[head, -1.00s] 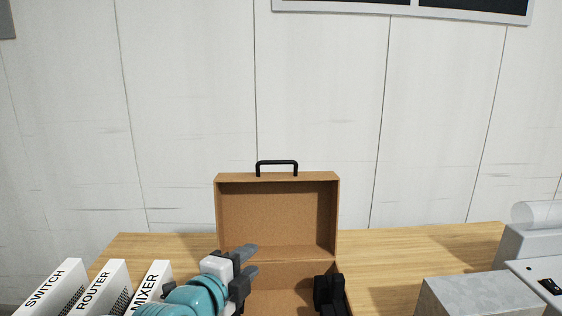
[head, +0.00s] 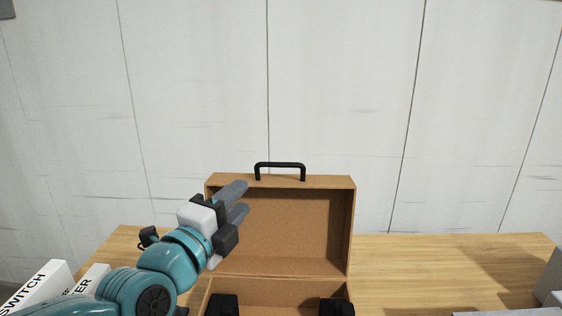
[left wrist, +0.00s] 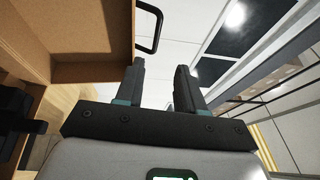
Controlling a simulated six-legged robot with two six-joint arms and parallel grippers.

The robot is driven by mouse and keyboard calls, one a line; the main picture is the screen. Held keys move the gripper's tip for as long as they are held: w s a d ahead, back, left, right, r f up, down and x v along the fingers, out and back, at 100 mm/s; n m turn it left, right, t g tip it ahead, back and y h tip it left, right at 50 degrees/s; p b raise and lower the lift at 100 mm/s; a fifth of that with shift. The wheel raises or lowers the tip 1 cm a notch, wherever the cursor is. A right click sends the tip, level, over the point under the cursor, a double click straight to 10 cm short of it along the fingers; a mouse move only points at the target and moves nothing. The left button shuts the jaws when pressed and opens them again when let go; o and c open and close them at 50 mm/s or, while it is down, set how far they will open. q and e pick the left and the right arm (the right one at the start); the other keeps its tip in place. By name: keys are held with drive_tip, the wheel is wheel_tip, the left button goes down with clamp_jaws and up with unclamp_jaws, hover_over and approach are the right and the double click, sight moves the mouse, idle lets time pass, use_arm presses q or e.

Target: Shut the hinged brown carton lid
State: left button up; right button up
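The brown carton lid (head: 295,228) stands open and upright at the back of the carton base (head: 275,290), with a black handle (head: 280,166) on its top edge. My left gripper (head: 242,198) is open and empty, in front of the lid's upper left part in the head view. I cannot tell whether it touches the lid. In the left wrist view the lid (left wrist: 95,22) and handle (left wrist: 152,28) are left of and above the fingers (left wrist: 160,80). The carton's lower front is cut off by the frame. My right gripper is not in view.
Black parts (head: 222,305) (head: 337,307) show at the carton's two front sides. White labelled boxes (head: 38,287) stand at the left of the wooden table (head: 440,270). A grey item sits at the lower right edge. The table right of the carton is clear.

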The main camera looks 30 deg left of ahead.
use_arm(q)
approach(276, 166)
drive_tip(key=w+p, duration=0.1)
drive_tip(key=w, duration=0.2)
drive_tip(key=w+a+p, duration=0.1)
drive_tip(key=w, duration=0.3)
drive_tip(key=w+a+p, duration=0.1)
drive_tip(key=w, duration=0.2)
drive_tip(key=shift+w+r+p, duration=0.15)
drive_tip(key=shift+r+p, duration=0.15)
drive_tip(key=shift+p, duration=0.05)
drive_tip(key=shift+d+r, duration=0.15)
drive_tip(key=shift+d, duration=0.05)
drive_tip(key=shift+w+a, duration=0.1)
drive_tip(key=shift+a, duration=0.05)
drive_tip(key=shift+c, duration=1)
clamp_jaws()
